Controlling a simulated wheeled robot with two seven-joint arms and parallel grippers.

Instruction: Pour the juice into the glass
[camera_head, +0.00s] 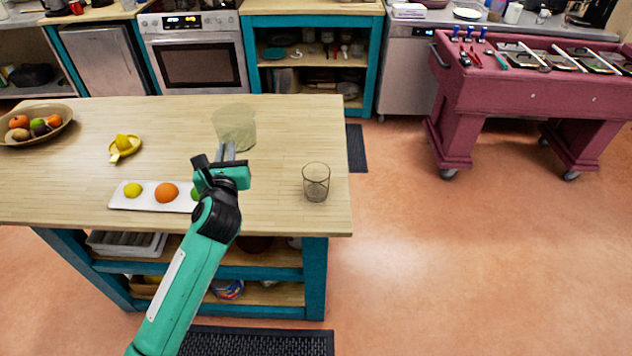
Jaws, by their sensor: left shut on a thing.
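A clear empty-looking glass (316,184) stands upright near the right end of the wooden island top (285,130). A pale green, see-through jug-like container (236,124) is at the middle of the island, behind my left gripper. My left gripper (228,150) is shut on this container at its near side. The glass is to the right of the gripper and nearer the front edge. The grip point is partly hidden by the gripper, and I cannot tell whether the container touches the top or how full it is. My right gripper is out of view.
A white tray (147,204) with a lemon, an orange and a green fruit lies beside my arm. A yellow citrus juicer (124,147) and a fruit bowl (62,113) stand to the left. The top between container and glass is clear.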

